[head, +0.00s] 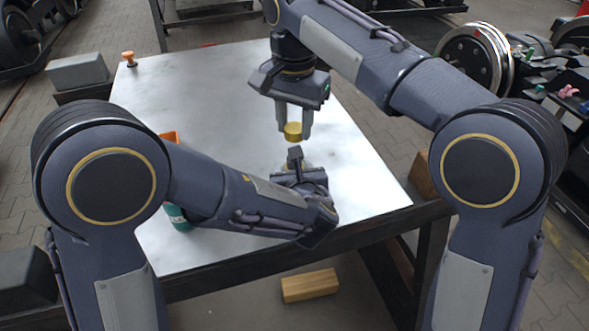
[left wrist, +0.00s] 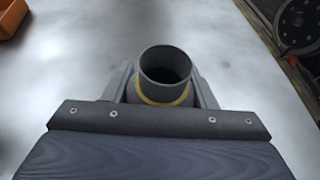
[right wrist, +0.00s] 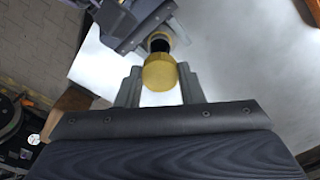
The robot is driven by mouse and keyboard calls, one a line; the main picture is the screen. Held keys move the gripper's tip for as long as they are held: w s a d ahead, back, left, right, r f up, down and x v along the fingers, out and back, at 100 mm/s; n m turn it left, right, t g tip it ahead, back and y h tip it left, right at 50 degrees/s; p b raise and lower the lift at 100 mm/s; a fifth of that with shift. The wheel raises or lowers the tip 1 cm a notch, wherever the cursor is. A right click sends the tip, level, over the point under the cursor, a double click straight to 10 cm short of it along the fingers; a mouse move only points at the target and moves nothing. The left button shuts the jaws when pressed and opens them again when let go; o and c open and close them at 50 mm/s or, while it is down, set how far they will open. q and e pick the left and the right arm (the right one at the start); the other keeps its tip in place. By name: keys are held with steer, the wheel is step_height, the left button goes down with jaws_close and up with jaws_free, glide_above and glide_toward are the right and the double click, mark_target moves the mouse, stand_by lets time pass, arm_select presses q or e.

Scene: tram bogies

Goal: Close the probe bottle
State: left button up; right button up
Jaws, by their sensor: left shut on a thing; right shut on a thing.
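The probe bottle (left wrist: 165,88) is a grey cylinder with a yellow ring and an open, dark mouth. It stands between the fingers of my left gripper (left wrist: 163,92), which is shut on it. In the head view, the left gripper (head: 296,164) is low over the table and mostly hides the bottle. My right gripper (head: 293,128) points down and is shut on a yellow cap (head: 293,132). The cap also shows in the right wrist view (right wrist: 160,73), apart from the bottle's dark mouth (right wrist: 160,44) and near it. In the head view the cap is above the left gripper.
The pale metal table (head: 200,90) is mostly clear. An orange container (left wrist: 10,18) and a teal object (head: 177,216) are at its left, partly behind my left arm. A small orange-topped object (head: 128,58) stands at the far left corner. A wooden block (head: 310,285) lies below the front edge.

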mark_target(294, 142)
steer(key=shift+f, duration=2.25)
steer(key=shift+f, duration=0.85)
steer(key=shift+f, duration=0.6)
